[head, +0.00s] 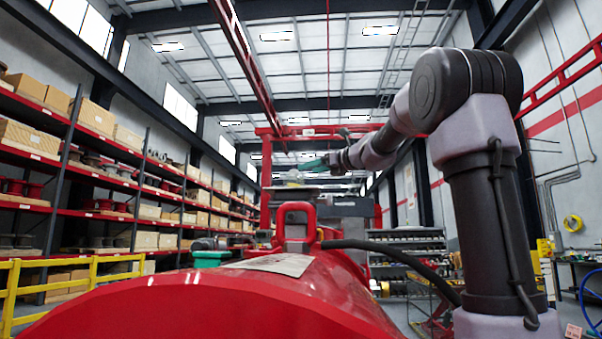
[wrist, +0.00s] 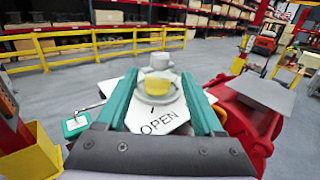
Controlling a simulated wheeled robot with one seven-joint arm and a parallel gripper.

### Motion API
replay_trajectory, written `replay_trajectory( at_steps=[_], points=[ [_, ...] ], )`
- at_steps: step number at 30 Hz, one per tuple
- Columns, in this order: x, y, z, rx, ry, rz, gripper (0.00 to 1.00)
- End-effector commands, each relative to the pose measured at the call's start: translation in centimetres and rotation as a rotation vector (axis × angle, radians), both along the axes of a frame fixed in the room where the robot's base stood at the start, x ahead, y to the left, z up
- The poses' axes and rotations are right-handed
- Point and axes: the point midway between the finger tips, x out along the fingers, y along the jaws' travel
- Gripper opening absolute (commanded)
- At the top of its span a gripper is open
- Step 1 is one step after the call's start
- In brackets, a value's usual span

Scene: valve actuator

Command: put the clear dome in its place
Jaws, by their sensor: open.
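In the wrist view, the two teal fingers of my gripper (wrist: 160,78) are spread apart. A pale, see-through round piece, seemingly the clear dome (wrist: 158,61), shows between the fingertips. Neither finger clearly touches either piece. In the head view, my gripper (head: 312,164) is small and far off, above a grey flat top; a pale round shape there is too small to make out.
A large red housing (head: 240,295) with a lifting loop fills the head view's foreground. A yellow railing (wrist: 95,43) and open floor lie beyond.

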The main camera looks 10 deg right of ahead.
Motion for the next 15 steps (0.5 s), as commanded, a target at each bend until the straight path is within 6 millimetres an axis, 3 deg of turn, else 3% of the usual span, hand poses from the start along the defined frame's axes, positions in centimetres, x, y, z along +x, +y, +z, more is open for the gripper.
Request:
replay_trajectory(
  at_steps=[6,15],
  points=[
    [-2.7,-1.7,0.1,0.000,-0.001,-0.001,0.69],
    [-3.4,-2.1,0.0,0.000,0.000,0.000,0.69]
  ],
)
